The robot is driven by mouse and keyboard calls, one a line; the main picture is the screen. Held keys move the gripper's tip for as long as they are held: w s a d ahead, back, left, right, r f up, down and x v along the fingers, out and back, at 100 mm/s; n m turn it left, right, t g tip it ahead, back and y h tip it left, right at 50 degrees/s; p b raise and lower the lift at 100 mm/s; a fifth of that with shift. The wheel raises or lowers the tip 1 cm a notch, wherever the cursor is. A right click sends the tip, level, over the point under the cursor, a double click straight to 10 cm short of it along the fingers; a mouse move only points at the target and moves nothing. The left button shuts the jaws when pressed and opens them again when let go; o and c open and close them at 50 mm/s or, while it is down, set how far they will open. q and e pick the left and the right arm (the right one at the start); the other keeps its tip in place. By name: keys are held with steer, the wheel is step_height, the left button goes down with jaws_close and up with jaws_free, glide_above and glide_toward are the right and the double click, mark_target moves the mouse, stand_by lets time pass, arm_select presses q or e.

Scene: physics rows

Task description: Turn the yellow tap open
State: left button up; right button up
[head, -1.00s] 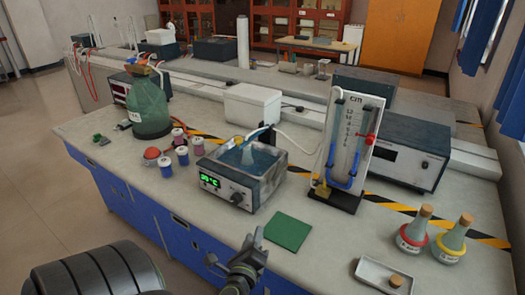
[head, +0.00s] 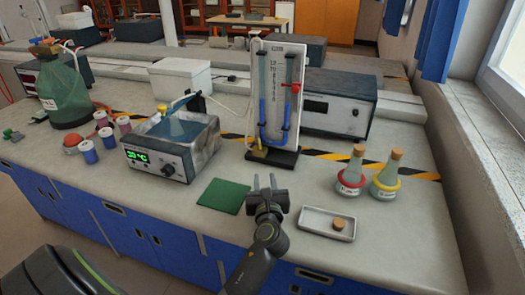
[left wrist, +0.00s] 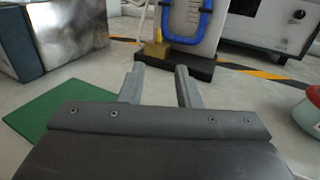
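The yellow tap (head: 257,151) sits low at the left foot of the U-tube manometer board (head: 276,75), above its black base (head: 285,158). In the left wrist view the yellow tap (left wrist: 157,46) shows just beyond the fingertips, near the picture's middle. My left gripper (head: 264,180) is in front of the manometer base, pointing towards the tap. Its two fingers (left wrist: 159,78) are apart with nothing between them, and a gap of bench lies between them and the tap. My right gripper is not in view.
A green mat (head: 221,196) lies left of my left gripper. The water bath (head: 190,150) stands behind the mat. At right are a white tray (head: 311,228) with a cork and two corked flasks (head: 350,180). A grey instrument (head: 350,104) stands behind right.

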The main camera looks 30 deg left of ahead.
mark_target(260, 147)
arm_select(q)
steer(key=b+x, duration=0.1)
steer(key=x, duration=1.6)
steer(key=shift+a, duration=0.2)
jaws_close()
